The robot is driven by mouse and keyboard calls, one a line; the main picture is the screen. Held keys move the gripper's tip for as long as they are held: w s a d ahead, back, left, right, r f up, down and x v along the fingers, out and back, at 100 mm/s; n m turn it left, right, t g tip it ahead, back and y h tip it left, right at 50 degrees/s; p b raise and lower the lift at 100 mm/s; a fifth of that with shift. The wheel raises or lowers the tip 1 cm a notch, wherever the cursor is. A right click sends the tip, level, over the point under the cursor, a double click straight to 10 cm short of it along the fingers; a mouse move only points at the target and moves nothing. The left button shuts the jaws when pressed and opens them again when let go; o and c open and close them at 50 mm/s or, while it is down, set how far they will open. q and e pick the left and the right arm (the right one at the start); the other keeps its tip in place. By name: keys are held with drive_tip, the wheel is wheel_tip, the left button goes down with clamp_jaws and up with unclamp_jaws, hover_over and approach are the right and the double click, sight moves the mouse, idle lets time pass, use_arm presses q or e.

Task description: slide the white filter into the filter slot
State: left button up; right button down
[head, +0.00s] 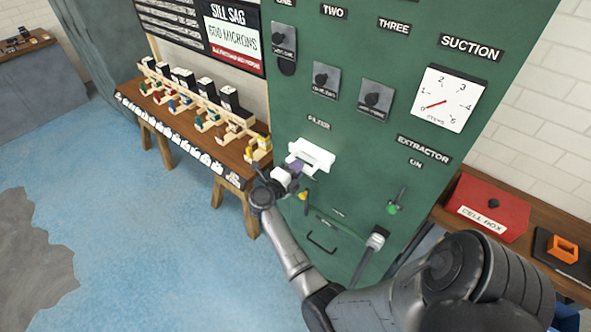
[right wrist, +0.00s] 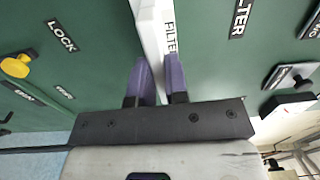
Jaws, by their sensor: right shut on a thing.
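The white filter (head: 314,154) is at the green panel, just below the FILTER label. In the right wrist view the white filter (right wrist: 153,35) is a slim white slab with FILTER printed on its edge. My right gripper (head: 297,168) has its purple fingers on either side of the slab; it also shows in the right wrist view (right wrist: 157,80), shut on the filter. The filter slot's opening is hidden behind the filter, so I cannot tell how far in the filter sits. My left gripper is out of view.
The green panel (head: 345,140) carries knobs, a suction gauge (head: 450,98), a green-tipped lever (head: 394,207) and a yellow LOCK knob (right wrist: 16,66). A wooden bench (head: 190,128) with small models stands left. A red cell box (head: 489,208) sits on the right table. Blue floor is clear at left.

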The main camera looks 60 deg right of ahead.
drive_tip(key=shift+s+d, duration=0.15)
drive_tip(key=shift+d, duration=0.4)
drive_tip(key=shift+s+d, duration=0.15)
drive_tip(key=shift+d, duration=0.5)
drive_tip(key=shift+x, duration=0.8)
drive_tip(key=c, duration=1.1)
unclamp_jaws()
drive_tip(key=shift+o, duration=0.2)
drive_tip(key=v, duration=1.3)
drive_tip(key=shift+a, duration=0.35)
